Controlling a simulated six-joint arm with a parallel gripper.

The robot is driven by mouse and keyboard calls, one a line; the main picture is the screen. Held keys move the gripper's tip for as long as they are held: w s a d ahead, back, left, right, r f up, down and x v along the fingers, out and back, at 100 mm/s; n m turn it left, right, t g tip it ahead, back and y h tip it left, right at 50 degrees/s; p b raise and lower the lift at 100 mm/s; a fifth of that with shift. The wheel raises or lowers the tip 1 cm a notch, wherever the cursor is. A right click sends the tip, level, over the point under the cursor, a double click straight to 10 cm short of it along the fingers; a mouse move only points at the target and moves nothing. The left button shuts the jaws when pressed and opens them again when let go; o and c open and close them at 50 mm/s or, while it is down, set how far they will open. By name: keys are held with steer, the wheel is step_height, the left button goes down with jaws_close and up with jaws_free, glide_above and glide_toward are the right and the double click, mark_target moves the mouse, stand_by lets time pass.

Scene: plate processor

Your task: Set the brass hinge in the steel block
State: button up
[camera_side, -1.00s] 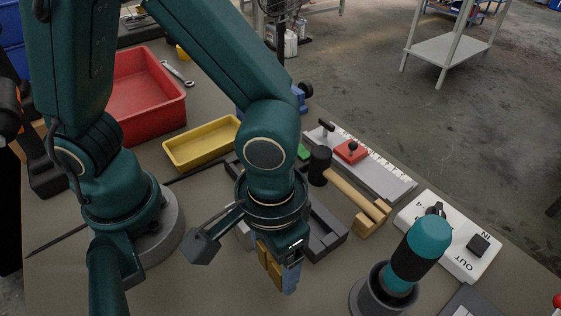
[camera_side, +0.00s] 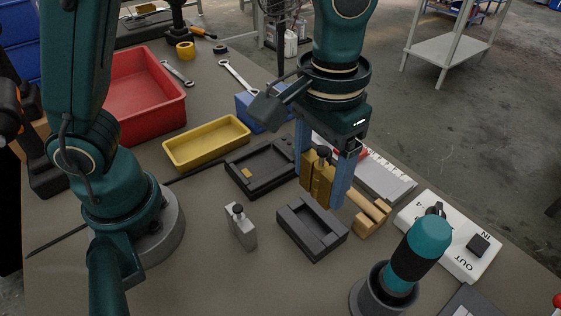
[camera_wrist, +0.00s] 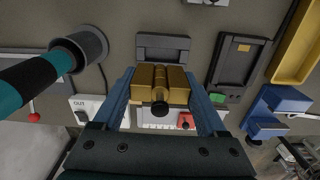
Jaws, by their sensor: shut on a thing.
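The brass hinge (camera_side: 315,182) is between the two blue fingers of my gripper (camera_side: 322,184), with its black knob upward. My gripper is shut on it and holds it raised above the bench. In the wrist view, the hinge (camera_wrist: 160,80) fills the gap between the fingers. A dark grey block with an open recess (camera_side: 313,243), likely the steel block, lies on the bench just below and in front of the hinge. It also shows in the wrist view (camera_wrist: 163,42), apart from the hinge. The recess looks empty; its far edge is near my gripper in the side view.
A small grey piece with a black knob (camera_side: 242,232) stands left of the block. A dark tray fixture (camera_side: 262,185) and a yellow tray (camera_side: 207,158) lie behind. A wooden-handled tool (camera_side: 372,220), a teal-and-black tool in a holder (camera_side: 418,250) and a white switch box (camera_side: 447,260) are to the right.

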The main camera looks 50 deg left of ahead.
steer(key=shift+w+a+f, duration=0.15)
steer(key=shift+a+f, duration=0.1)
steer(key=shift+f, duration=3.65)
steer(key=shift+f, duration=0.3)
steer(key=o, duration=1.6)
steer(key=shift+c, duration=0.2)
steer(key=shift+r, duration=0.1)
steer(key=shift+r, duration=3.95)
